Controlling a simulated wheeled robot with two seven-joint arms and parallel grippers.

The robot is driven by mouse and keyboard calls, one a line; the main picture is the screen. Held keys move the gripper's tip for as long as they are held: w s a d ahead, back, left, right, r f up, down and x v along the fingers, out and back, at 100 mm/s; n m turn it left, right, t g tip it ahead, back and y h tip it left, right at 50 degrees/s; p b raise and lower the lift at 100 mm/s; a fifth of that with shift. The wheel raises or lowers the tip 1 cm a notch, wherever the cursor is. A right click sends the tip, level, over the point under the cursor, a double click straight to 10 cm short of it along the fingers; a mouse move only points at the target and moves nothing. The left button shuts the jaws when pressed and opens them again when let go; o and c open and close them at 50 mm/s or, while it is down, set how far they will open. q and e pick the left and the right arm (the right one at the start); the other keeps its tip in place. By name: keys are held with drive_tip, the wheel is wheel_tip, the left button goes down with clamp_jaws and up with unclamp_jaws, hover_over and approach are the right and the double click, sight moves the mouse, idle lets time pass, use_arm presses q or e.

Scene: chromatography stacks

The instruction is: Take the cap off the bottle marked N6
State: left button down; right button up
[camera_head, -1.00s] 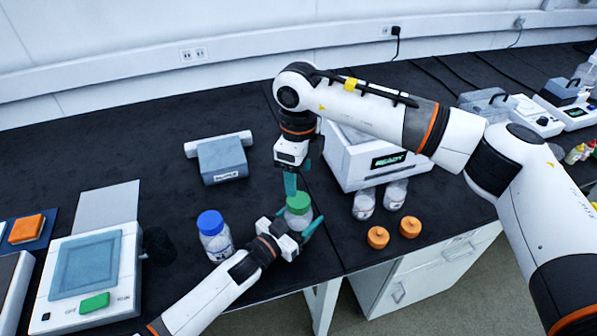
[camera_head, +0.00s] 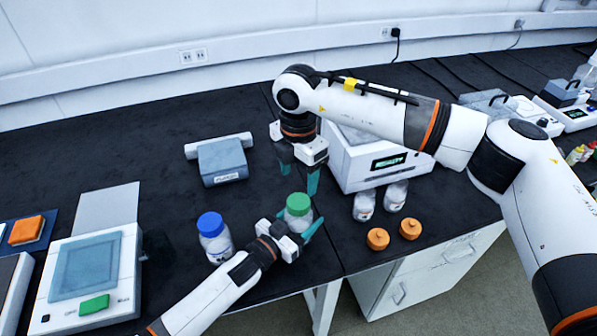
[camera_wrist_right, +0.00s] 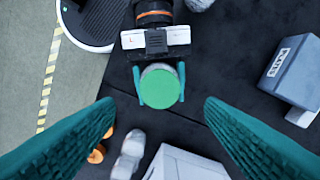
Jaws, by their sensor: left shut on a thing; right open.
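A clear bottle with a green cap (camera_head: 298,204) stands on the bench between the fingers of my left gripper (camera_head: 297,222). The left gripper is shut on the bottle's body. In the right wrist view the green cap (camera_wrist_right: 160,86) is seen from above, with teal left fingers on both sides. The cap sits on the bottle. My right gripper (camera_head: 299,174) is open and empty above the cap, pointing down, its fingers apart from it. A blue-capped bottle (camera_head: 214,238) stands to the left. I cannot read N6 on either bottle.
Two uncapped bottles (camera_head: 364,205) stand to the right, before a white instrument (camera_head: 372,160). Two orange caps (camera_head: 377,239) lie near the bench's front edge. A grey-blue block (camera_head: 222,162) is behind left, and a balance (camera_head: 92,275) at the far left.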

sight(298, 201)
drive_tip(key=shift+f, duration=4)
drive_tip(key=shift+c, duration=0.4)
